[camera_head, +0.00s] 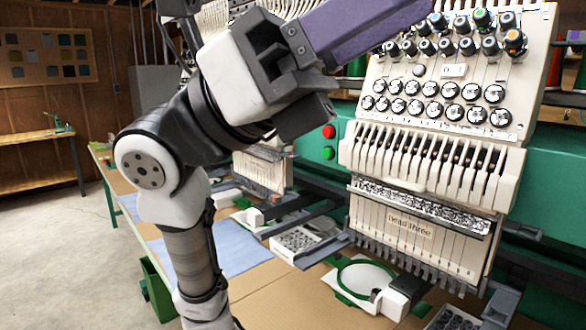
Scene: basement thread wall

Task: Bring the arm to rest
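My arm rises from the bottom left, bends at a white and grey joint, and reaches up and right across the upper middle of the head view. Its end section (285,75) has dark grey blocks and a long purple piece (350,25) that runs to the top edge. I cannot make out two fingertips, so I cannot tell whether my gripper is open or shut. No held object can be made out. The end section is in front of the embroidery machine in the picture; I cannot tell how far apart they are.
The embroidery head labelled "head three" (408,232) fills the right side, with knobs above and needles below. A green hoop (366,279) lies under it. A long table (265,300) carries blue sheets (228,246). A wooden bench (35,160) stands far left. Concrete floor (55,250) is clear at left.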

